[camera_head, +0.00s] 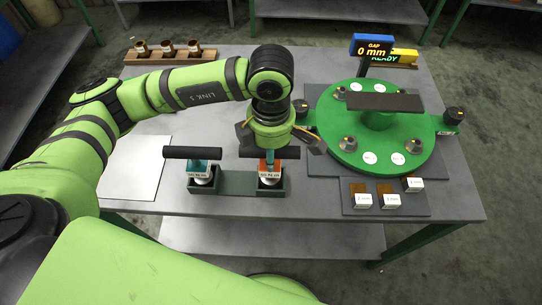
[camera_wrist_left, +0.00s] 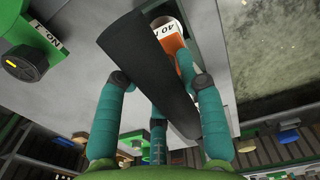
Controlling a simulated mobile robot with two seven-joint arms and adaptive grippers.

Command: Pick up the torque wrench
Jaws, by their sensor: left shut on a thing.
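My left gripper (camera_head: 272,147) is above the right slot of the green holder (camera_head: 232,182). It is shut on the black handle of the torque wrench with the orange-red label (camera_head: 270,170). In the left wrist view the teal fingers are around this black handle (camera_wrist_left: 140,65), with part of the orange label, reading "40", showing beyond it. The wrench is upright at the holder; I cannot tell whether its base is lifted clear. A second torque wrench, teal with a black handle (camera_head: 192,153), stands upright in the left slot. My right gripper is not in view.
A green round fixture (camera_head: 330,150) with a gap display (camera_head: 372,48) stands to the right. Small white boxes (camera_head: 390,201) lie on a grey plate in front of it. A wooden rack with brown cups (camera_head: 168,48) is at the back left. A pale plate (camera_head: 135,165) lies at the left.

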